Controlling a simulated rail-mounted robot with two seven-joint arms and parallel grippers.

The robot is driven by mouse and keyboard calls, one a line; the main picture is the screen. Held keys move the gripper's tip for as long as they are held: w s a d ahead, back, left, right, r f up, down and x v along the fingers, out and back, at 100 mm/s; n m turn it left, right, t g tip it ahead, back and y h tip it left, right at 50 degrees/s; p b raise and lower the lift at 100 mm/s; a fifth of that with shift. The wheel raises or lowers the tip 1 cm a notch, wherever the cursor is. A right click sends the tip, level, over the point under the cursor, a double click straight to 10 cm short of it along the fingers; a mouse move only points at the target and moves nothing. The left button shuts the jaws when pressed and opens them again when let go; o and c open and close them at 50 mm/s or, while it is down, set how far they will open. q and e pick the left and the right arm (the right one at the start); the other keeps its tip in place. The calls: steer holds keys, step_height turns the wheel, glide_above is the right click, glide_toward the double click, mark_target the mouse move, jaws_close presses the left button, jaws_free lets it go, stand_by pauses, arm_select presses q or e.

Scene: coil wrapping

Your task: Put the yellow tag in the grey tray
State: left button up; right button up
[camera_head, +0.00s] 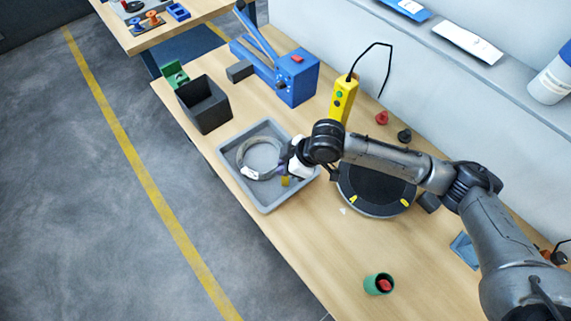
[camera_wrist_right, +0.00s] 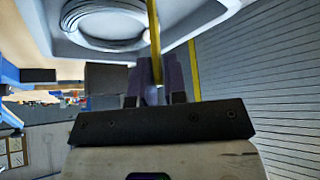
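The grey tray (camera_head: 236,177) lies on the wooden bench and holds a grey coil (camera_head: 241,160) with a white label. My right gripper (camera_head: 287,173) is over the right part of the tray, beside the coil. The small yellow tag (camera_head: 285,181) hangs at its fingertips. In the right wrist view, the yellow tag (camera_wrist_right: 154,38) shows as a narrow strip between the purple fingers of my right gripper (camera_wrist_right: 158,72), which are shut on it. The coil (camera_wrist_right: 104,38) also shows there, beyond the fingers. I cannot tell whether the tag touches the tray floor. My left gripper is not in view.
A round black turntable (camera_head: 373,190) stands right of the tray. A black bin (camera_head: 204,104), a blue machine (camera_head: 297,78) and a yellow control box (camera_head: 342,97) stand behind. The bench between tray and cup is mostly clear.

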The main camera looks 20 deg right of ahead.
steer(key=shift+o, duration=1.4)
steer(key=shift+r, duration=0.3)
steer(key=p+v, duration=0.1)
steer(key=v, duration=1)
steer(key=shift+d+r, duration=0.25)
steer(key=shift+s, duration=0.1)
